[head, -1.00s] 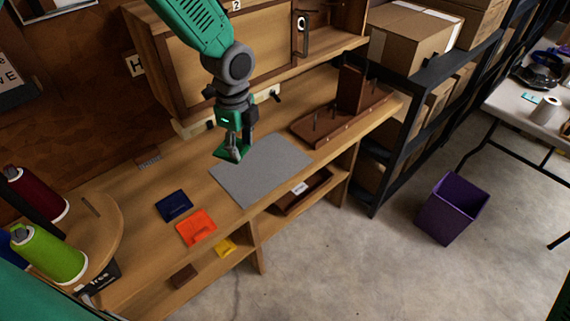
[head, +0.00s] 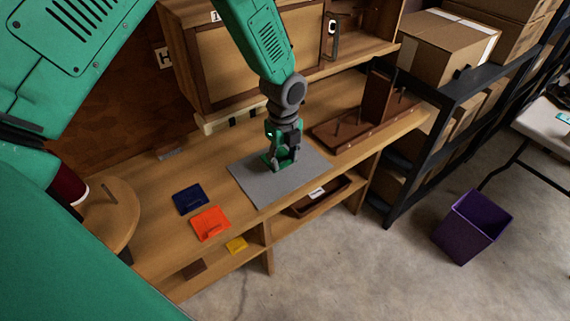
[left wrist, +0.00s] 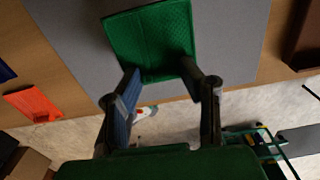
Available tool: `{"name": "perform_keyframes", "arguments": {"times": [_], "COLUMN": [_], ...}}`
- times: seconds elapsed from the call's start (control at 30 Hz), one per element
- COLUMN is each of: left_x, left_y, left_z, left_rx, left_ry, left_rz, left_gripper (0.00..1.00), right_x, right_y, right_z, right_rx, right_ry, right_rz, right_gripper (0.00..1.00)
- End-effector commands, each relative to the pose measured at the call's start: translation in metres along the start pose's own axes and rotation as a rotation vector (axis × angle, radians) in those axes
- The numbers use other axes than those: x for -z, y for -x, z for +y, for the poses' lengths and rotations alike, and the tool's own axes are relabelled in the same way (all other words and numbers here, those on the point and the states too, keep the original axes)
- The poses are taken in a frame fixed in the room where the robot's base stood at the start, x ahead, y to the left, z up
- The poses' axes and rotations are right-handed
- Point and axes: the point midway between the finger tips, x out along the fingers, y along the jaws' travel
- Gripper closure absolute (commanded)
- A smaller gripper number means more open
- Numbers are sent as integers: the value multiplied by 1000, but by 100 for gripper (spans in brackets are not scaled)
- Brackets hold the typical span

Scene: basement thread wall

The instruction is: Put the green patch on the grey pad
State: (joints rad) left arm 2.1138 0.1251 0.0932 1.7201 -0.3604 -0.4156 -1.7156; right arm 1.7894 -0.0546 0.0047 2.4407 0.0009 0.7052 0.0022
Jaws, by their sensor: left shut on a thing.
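The grey pad (head: 258,190) lies flat on the wooden bench. My left gripper (head: 282,165) points down over the pad and is shut on the green patch (head: 267,162). In the left wrist view the green patch (left wrist: 150,38) is a textured square, its near edge between the fingertips of the left gripper (left wrist: 162,76). Behind it the grey pad (left wrist: 85,30) shows on both sides. I cannot tell whether the patch touches the pad. My right gripper is not in view.
A navy patch (head: 189,199) and an orange patch (head: 210,223) lie left of the pad. A brown peg rack (head: 345,138) stands right of the pad. A purple bin (head: 470,228) is on the floor.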

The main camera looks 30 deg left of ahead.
Motion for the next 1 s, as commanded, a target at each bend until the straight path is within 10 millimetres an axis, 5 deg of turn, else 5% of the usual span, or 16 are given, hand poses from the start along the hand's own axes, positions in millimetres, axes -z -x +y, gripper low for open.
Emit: {"name": "perform_keyframes", "arguments": {"times": [0.13,0.5,0.53,0.57,1.0], "left_x": [2,1,1,1,0], "left_y": [-22,-27,-26,-26,-17], "left_z": [-1,-1,-1,-1,-1], "left_rx": [-3,-1,-1,-1,0], "left_ry": [-3,-2,-2,-2,-1], "left_rz": [-2,-1,-1,-1,-2], "left_gripper": [85,85,56,45,45], "right_x": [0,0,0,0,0], "right_y": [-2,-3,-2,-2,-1], "right_z": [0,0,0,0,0], "right_rx": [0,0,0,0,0], "right_ry": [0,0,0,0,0], "right_rz": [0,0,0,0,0], "right_gripper": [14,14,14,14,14]}}
